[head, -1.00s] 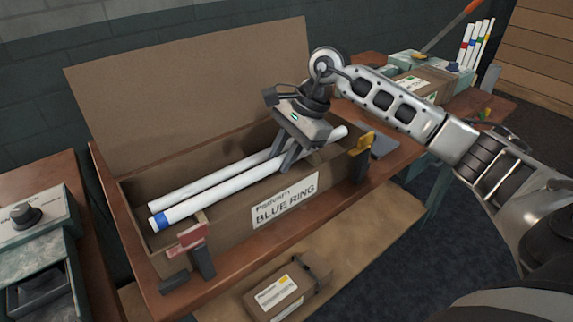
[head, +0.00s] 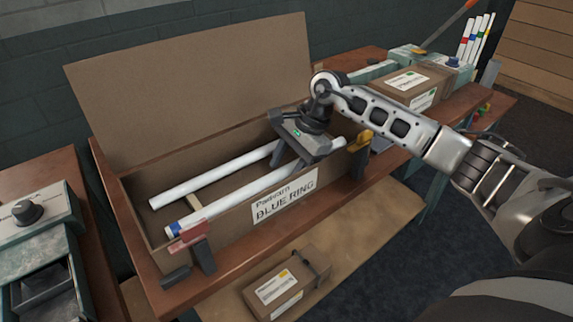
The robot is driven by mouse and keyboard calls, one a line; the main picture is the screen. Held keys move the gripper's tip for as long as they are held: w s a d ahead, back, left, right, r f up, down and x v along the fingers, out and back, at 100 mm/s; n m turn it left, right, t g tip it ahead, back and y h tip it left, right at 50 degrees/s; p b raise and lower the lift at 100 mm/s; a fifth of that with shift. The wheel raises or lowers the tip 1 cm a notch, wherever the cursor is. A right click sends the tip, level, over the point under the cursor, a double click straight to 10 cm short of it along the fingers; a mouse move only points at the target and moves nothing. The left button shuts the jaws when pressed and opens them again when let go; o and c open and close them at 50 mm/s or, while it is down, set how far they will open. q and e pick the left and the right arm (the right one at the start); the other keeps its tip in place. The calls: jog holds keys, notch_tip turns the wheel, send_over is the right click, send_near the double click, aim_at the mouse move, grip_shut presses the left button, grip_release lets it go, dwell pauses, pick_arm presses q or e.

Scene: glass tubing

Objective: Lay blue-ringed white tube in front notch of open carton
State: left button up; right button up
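The open carton (head: 234,224) stands on the bench with its lid raised behind it and a "BLUE RING" label on its front wall. The notches under the tubes are mostly hidden. My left gripper is not in view.
A closed box (head: 287,280) lies below in front. A labelled carton (head: 408,85) and several ringed tubes (head: 476,38) stand at the back right.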

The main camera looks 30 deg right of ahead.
jog(key=shift+r+p, duration=0.3)
jog(key=shift+p, duration=0.05)
jog(key=b+v, duration=0.2)
jog(key=v, duration=1)
jog(key=shift+f, duration=0.1)
dwell(0.4)
